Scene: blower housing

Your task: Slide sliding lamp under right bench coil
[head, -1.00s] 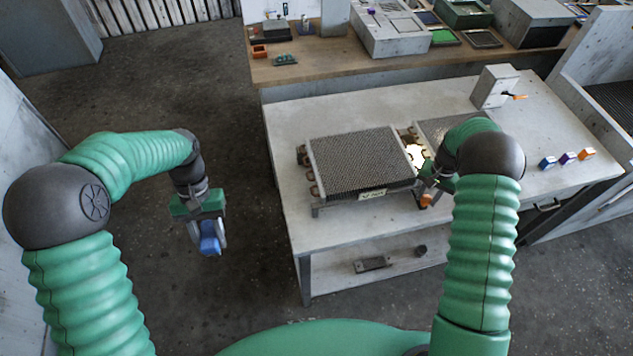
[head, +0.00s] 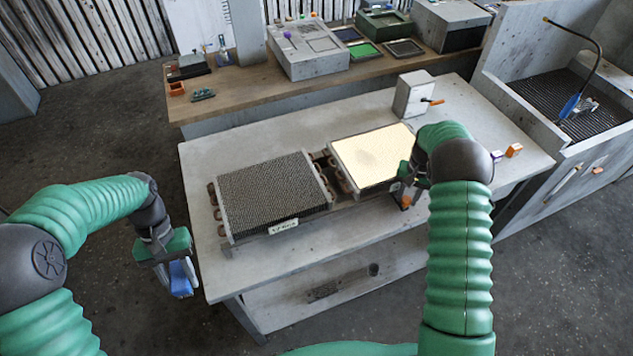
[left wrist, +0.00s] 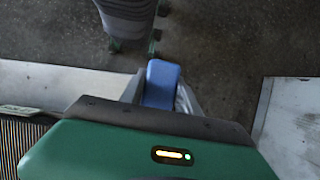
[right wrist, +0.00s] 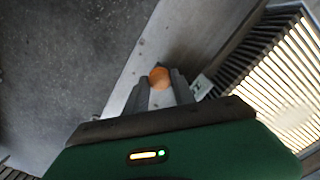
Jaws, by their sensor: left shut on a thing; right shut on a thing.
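The right bench coil (head: 372,156) glows bright across its top, and light shows through its fins in the right wrist view (right wrist: 285,85). The left bench coil (head: 272,193) is dark. The sliding lamp's body is hidden beneath the right coil; its orange knob (right wrist: 159,77) shows between my right fingers. My right gripper (head: 404,199) is shut on that knob at the right coil's front right corner. My left gripper (head: 180,279) is shut on a blue object (left wrist: 161,84) and hangs over the floor, left of the bench.
Purple (head: 497,156) and orange (head: 514,150) blocks lie at the bench's right end. A grey box with an orange lever (head: 414,95) stands behind the right coil. A sink with a dark grate (head: 560,100) is at right. The bench front (head: 330,248) is clear.

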